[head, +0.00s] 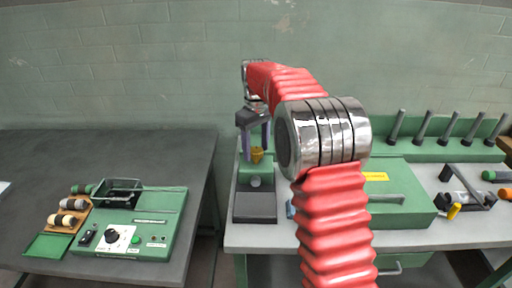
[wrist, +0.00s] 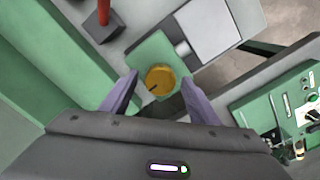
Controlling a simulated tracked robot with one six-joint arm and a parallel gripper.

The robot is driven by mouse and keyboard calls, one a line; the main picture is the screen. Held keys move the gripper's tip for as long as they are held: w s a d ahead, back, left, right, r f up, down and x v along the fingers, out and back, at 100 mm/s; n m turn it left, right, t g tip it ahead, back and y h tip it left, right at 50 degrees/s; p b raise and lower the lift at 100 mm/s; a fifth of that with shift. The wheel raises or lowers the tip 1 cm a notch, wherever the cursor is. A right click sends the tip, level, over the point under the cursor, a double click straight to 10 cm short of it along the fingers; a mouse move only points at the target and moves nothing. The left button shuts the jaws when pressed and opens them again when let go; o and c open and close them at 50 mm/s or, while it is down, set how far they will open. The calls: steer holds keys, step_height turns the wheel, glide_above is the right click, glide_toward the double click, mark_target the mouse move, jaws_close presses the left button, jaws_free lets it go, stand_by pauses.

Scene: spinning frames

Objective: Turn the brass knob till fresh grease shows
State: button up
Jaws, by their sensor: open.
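The brass knob (head: 257,155) is a small ribbed yellow cap on a green block on the right-hand bench. In the wrist view the knob (wrist: 160,79) shows from above as a round disc with a dark mark on its lower left. My gripper (head: 254,150) is over the block with its fingers pointing down. In the wrist view my gripper (wrist: 157,92) is open, with one purple-grey finger on either side of the knob and space between them and it. I cannot tell whether the fingertips are level with the knob. No grease can be made out.
A dark plate (head: 255,207) lies in front of the block. A green machine (head: 400,205) and a rack of dark pegs (head: 422,128) stand to the right. A green control box (head: 130,222) and spools (head: 68,204) sit on the left table. A gap separates the benches.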

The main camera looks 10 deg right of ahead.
steer(key=c, duration=1.1)
steer(key=shift+o, duration=0.2)
steer(key=shift+m, duration=0.3)
steer(key=m, duration=0.7)
steer(key=shift+m, duration=0.4)
steer(key=m, duration=1.3)
steer(key=shift+m, duration=0.3)
